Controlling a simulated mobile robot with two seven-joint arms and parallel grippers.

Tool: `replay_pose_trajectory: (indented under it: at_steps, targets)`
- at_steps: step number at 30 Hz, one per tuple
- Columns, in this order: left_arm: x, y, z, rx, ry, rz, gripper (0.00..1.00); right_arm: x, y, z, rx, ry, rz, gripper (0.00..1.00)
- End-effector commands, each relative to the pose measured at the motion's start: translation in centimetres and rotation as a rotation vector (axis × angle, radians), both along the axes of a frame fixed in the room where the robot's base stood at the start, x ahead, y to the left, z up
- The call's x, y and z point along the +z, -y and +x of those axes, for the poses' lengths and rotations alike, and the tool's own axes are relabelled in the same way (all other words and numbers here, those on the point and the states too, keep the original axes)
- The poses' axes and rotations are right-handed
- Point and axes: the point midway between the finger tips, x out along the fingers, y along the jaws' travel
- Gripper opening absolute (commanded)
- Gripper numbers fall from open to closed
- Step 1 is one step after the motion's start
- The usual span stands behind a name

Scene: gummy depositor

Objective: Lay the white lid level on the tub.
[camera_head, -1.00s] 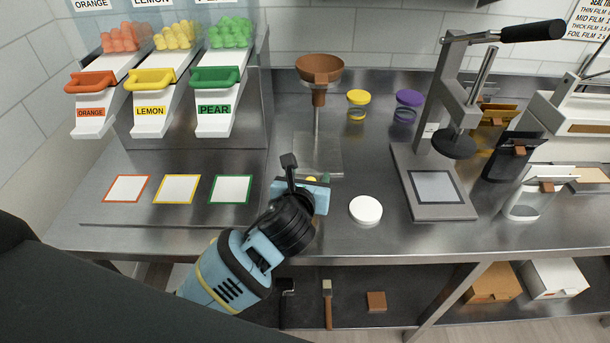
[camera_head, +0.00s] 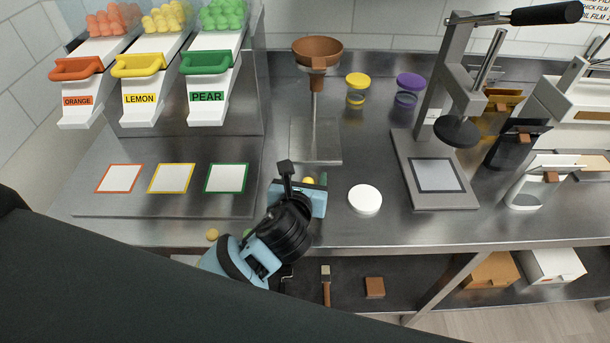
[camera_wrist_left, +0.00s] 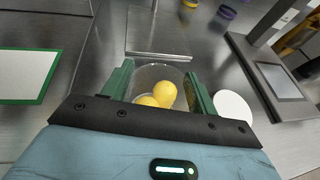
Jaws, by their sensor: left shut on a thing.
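The white lid (camera_head: 365,199) lies flat on the steel counter, right of my left gripper; part of it shows in the left wrist view (camera_wrist_left: 233,106). The tub (camera_wrist_left: 158,73) is clear and round, with a few yellow gummies (camera_wrist_left: 165,94) inside and an open top. My left gripper (camera_wrist_left: 157,84) is shut on it, with green fingers on both sides. In the head view my left gripper (camera_head: 311,185) hides most of the tub; whether the tub touches the counter I cannot tell. My right gripper is not in view.
A funnel stand (camera_head: 317,67) with a flat base (camera_head: 315,142) stands behind the tub. A lever press (camera_head: 436,175) stands right of the lid. A yellow gummy (camera_head: 212,234) lies near the front edge.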

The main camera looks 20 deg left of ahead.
Motion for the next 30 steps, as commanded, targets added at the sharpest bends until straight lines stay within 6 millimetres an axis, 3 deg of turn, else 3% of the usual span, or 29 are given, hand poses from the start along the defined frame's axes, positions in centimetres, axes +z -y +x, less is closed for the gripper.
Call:
replay_pose_trajectory:
  at_steps: [2,3,7,20,30]
  targets:
    - [-0.2,0.0,0.0,0.001,0.0,0.001,0.33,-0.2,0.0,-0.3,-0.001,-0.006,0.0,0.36]
    - [-0.2,0.0,0.0,0.001,0.0,0.001,0.63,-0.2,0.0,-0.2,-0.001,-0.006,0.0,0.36]
    - [-0.2,0.0,0.0,0.001,0.0,0.001,0.8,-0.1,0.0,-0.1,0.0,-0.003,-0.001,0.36]
    - [0.3,0.0,-0.4,0.0,0.0,0.001,0.81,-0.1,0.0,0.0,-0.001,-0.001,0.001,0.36]
    - [2.3,0.6,-6.1,-0.002,0.0,-0.001,0.81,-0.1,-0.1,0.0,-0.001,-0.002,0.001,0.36]
